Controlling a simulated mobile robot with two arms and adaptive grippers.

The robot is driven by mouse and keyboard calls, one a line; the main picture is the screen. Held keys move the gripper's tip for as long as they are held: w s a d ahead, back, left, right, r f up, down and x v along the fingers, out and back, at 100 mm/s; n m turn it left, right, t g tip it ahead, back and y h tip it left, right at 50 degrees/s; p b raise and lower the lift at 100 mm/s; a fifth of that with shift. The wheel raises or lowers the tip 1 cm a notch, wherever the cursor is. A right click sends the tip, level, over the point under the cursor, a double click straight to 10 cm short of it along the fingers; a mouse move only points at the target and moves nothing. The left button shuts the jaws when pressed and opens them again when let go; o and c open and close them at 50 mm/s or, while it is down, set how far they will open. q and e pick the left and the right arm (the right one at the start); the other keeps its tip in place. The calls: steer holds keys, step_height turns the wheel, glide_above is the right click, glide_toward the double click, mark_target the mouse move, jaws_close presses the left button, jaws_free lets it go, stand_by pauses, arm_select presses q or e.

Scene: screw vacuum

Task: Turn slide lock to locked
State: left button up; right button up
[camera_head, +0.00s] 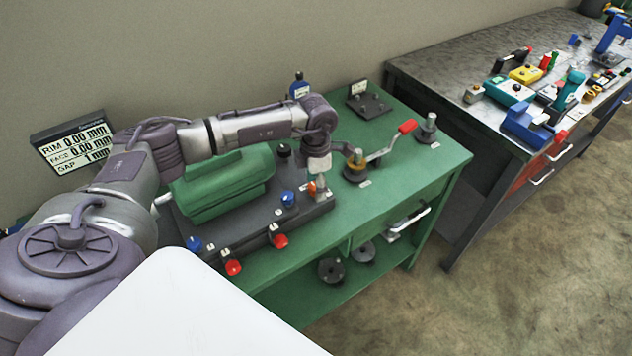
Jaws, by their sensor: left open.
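The green bench (440,155) carries a dark base plate (235,222) with a green machine body (222,185) on it. Blue knobs (288,199) and red knobs (280,240) sit along the plate's front and right side. I cannot tell which small part is the slide lock or how it is set. My left arm reaches over the machine from the left. My left gripper (320,185) points down, open, at the plate's right end, close to a small red part (311,187). The gripper and wrist partly hide what is beneath; contact cannot be told. My right gripper is out of view.
A red-handled lever (406,127) on a round base stands just right of my gripper. A grey post (428,127) and a black block (368,105) stand farther right and back. A display panel (75,140) is at left. A second, cluttered bench (440,65) is at right.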

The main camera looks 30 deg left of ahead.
arm_select(q)
steer(key=c, duration=1.2)
steer(key=shift+o, duration=0.2)
steer(key=m+b, duration=0.3)
steer(key=shift+f+m, duration=0.15)
steer(key=shift+m, duration=0.15)
steer(key=m+b, duration=0.4)
steer(key=m, duration=0.1)
steer(key=shift+s, duration=0.1)
steer(key=m+b, duration=0.3)
steer(key=m, duration=0.1)
steer(key=shift+m, duration=0.4)
steer(key=shift+s+r+m+b, duration=0.1)
steer(key=shift+m+b, duration=0.6)
steer(key=shift+m, duration=0.45)
steer(key=shift+s+r+m+b, duration=0.1)
steer(key=shift+m+b, duration=0.55)
steer(key=shift+m, duration=0.5)
